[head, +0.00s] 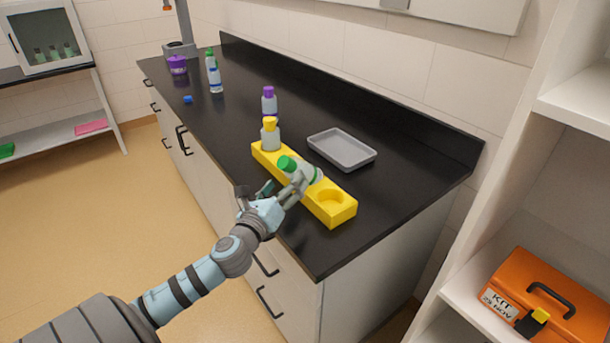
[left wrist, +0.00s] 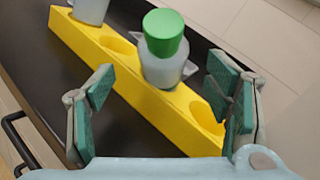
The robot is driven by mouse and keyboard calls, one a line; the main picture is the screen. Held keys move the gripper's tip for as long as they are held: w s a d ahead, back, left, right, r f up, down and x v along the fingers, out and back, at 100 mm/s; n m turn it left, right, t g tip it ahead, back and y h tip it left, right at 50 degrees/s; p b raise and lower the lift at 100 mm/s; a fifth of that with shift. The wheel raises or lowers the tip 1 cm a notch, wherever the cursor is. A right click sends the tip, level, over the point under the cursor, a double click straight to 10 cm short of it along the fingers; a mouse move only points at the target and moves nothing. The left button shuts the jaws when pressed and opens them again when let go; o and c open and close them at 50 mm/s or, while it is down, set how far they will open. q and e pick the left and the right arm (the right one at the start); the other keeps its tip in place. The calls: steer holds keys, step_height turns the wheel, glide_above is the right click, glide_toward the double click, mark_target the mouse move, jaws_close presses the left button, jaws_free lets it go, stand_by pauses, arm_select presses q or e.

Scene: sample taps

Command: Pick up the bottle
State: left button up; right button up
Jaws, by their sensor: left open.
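A grey-white bottle with a green cap (head: 287,164) stands in the yellow rack (head: 337,213) near the front of the black counter. My left gripper (head: 284,188) is open beside it and partly hides it. In the left wrist view, the green-capped bottle (left wrist: 164,70) stands beyond and between the two spread fingers (left wrist: 163,82), apart from the left one; contact with the right one cannot be told. A yellow-capped bottle (head: 270,138) stands at the rack's far end. A purple-capped bottle (head: 269,104) stands behind the rack. My right gripper is not in view.
The rack has empty round holes (head: 331,197). A grey tray (head: 342,150) lies to the rack's right. Farther back are a clear bottle with a blue band (head: 215,83), a purple container (head: 177,65) and a small blue cap (head: 188,99). An orange toolbox (head: 552,292) sits on the right shelf.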

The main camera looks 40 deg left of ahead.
mark_target(298, 168)
arm_select(q)
steer(key=x, duration=0.7)
steer(key=shift+w+d, duration=0.15)
steer(key=shift+w, duration=0.25)
steer(key=shift+s, duration=0.1)
steer(key=c, duration=1.6)
